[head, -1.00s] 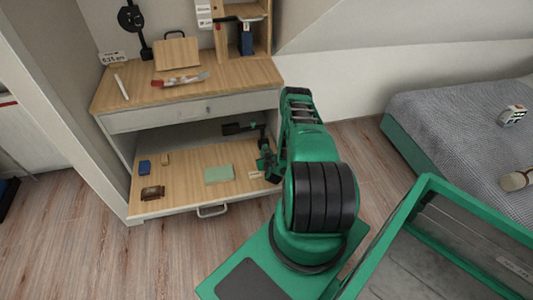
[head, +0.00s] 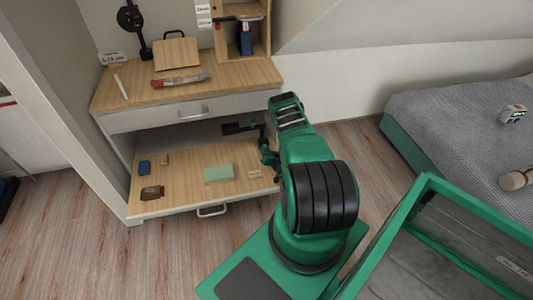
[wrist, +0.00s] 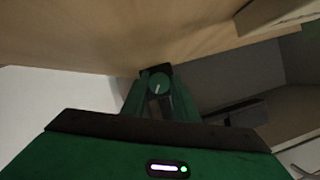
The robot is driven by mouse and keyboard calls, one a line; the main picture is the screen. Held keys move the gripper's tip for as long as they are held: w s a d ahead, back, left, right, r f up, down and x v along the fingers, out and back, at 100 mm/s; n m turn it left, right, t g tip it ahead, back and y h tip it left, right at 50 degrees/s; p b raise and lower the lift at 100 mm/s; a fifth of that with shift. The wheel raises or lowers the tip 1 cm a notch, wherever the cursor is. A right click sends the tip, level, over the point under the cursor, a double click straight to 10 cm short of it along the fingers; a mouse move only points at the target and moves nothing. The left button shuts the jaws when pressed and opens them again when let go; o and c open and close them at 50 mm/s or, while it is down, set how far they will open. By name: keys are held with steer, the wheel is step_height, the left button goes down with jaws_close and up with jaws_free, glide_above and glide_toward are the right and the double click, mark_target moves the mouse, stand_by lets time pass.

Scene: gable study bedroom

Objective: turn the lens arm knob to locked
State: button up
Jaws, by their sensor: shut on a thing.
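In the wrist view a round green knob (wrist: 159,82) with a pale pointer line sits between the tips of my gripper (wrist: 160,94). The fingers are shut on it. The pointer line is tilted slightly from upright in that view; no lock marking is readable. In the head view my gripper (head: 269,156) is at the right side of the open lower part of the desk. A dark arm with a flat end (head: 238,129) is just beyond it. The knob cannot be made out in the head view.
The pulled-out wooden drawer (head: 190,196) lies below, holding a green block (head: 218,174), a blue block (head: 144,167) and a brown item (head: 152,193). The desk top (head: 225,76) is above.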

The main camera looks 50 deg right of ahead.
steer(key=shift+s+d+r, duration=0.1)
steer(key=shift+d, duration=0.3)
steer(key=o, duration=0.9)
steer(key=shift+o, duration=0.8)
steer(key=shift+a, duration=0.25)
steer(key=shift+a, duration=0.25)
